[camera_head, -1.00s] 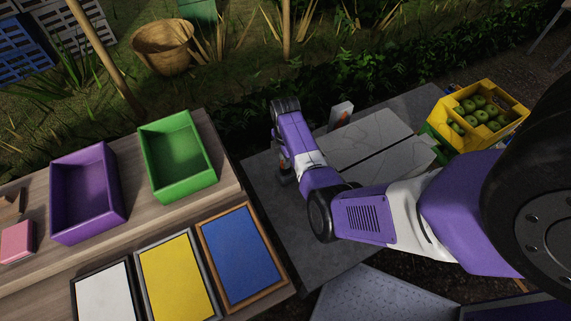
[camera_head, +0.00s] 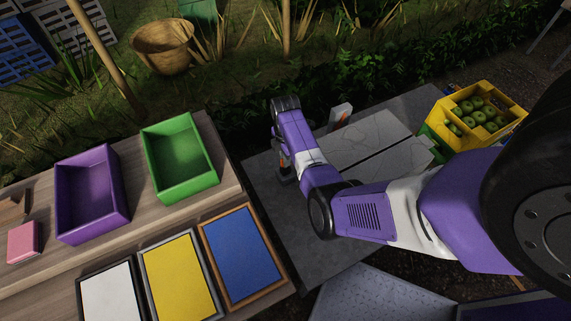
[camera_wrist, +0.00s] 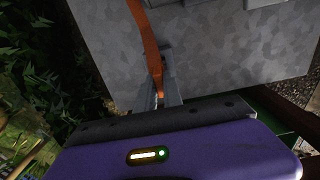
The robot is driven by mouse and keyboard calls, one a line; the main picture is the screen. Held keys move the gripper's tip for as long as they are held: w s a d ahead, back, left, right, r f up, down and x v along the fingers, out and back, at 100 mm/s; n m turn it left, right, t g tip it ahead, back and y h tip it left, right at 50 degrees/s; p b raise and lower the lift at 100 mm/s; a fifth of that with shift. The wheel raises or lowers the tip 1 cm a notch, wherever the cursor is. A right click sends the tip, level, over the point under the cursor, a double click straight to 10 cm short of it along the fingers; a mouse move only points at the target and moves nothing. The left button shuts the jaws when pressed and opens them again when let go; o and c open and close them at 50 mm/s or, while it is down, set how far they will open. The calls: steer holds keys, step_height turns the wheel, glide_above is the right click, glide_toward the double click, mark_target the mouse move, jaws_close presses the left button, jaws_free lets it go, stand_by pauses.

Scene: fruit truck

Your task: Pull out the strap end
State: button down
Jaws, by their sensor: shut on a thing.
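An orange strap (camera_wrist: 148,42) runs down over a grey metal surface (camera_wrist: 215,50) in the wrist view. Its lower end goes between the fingers of my gripper (camera_wrist: 160,98). The gripper is shut on the strap end, and the fingers hide the tip. In the head view my purple and white arm reaches over the grey platform (camera_head: 310,250) to the left side of a pale grey box (camera_head: 372,140). A little orange (camera_head: 342,119) shows on an upright plate at the back of the box.
A yellow crate (camera_head: 437,113) of green apples stands right of the grey box. At left, a wooden table (camera_head: 50,265) holds a purple bin (camera_head: 121,190), a green bin (camera_head: 211,165) and a pink block (camera_head: 23,242). A hedge (camera_head: 380,75) runs behind the platform.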

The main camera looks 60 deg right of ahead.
steer(key=shift+r+p, duration=2.6)
steer(key=shift+r, duration=0.25)
